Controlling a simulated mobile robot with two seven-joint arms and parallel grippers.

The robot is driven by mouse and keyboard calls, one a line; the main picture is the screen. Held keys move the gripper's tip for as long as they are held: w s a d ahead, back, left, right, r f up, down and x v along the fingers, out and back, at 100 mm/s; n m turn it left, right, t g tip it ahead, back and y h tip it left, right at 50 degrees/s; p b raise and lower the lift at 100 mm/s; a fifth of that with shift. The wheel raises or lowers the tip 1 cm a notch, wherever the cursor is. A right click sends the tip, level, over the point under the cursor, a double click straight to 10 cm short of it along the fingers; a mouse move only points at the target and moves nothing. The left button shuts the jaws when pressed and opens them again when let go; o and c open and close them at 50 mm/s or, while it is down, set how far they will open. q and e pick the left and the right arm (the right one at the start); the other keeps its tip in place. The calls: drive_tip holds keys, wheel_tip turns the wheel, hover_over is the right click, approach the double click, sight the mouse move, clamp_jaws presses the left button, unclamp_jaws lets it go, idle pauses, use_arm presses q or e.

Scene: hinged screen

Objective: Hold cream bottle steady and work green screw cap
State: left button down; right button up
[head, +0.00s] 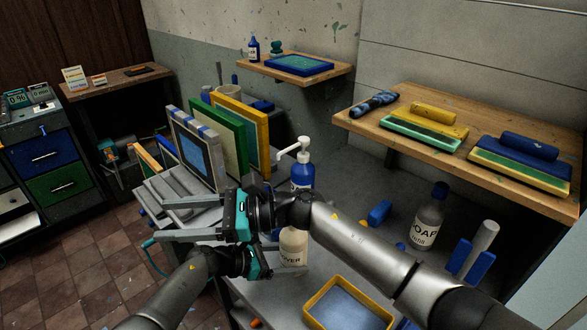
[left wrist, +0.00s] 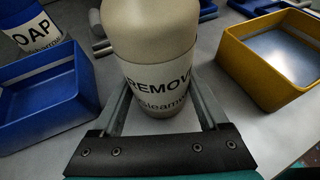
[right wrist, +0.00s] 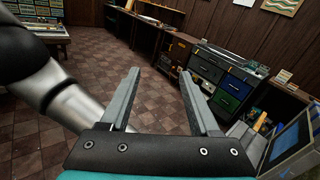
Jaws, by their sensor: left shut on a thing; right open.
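The cream bottle (head: 293,247) stands upright on the grey bench in the head view. Its label reads "REMOVER" in part, and the left wrist view shows the bottle (left wrist: 155,45) large. My left gripper (head: 288,264) is shut on the bottle's body, with one finger on each side (left wrist: 163,100). My right gripper (head: 162,220) is open and empty, left of the bottle and pointing left; the right wrist view shows nothing between its fingers (right wrist: 158,85). The green screw cap is not visible: my right arm covers the bottle's top in the head view, and the left wrist view cuts it off.
A blue pump bottle (head: 303,172) stands behind my right arm. A yellow tray (head: 312,316) is in front, and a soap bottle (head: 428,218) to the right. Framed screens (head: 198,150) stand at the left end of the bench. A wooden shelf (head: 500,190) overhangs at right.

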drive_tip(key=w+d+n+h, duration=0.2)
drive_tip(key=w+d+h, duration=0.1)
drive_tip(key=d+h, duration=0.3)
drive_tip(key=w+d+r+n+t+h, duration=0.1)
drive_tip(key=w+d+n+h, duration=0.1)
drive_tip(key=d+h, duration=0.4)
drive_tip(key=w+d+r+n+h, duration=0.1)
drive_tip(key=w+d+n+h, duration=0.1)
drive_tip(key=w+d+h, duration=0.3)
drive_tip(key=shift+d+r+t+h, duration=0.2)
drive_tip(key=shift+d+t+h, duration=0.2)
drive_tip(key=shift+d, duration=0.6)
wheel_tip(320, 180, down, 9)
drive_tip(key=shift+r, duration=0.1)
clamp_jaws()
drive_tip(key=n, duration=0.8)
drive_tip(key=shift+n, duration=0.3)
drive_tip(key=n, duration=0.3)
drive_tip(key=shift+n, duration=0.3)
drive_tip(key=n, duration=0.4)
drive_tip(key=shift+r, duration=0.1)
unclamp_jaws()
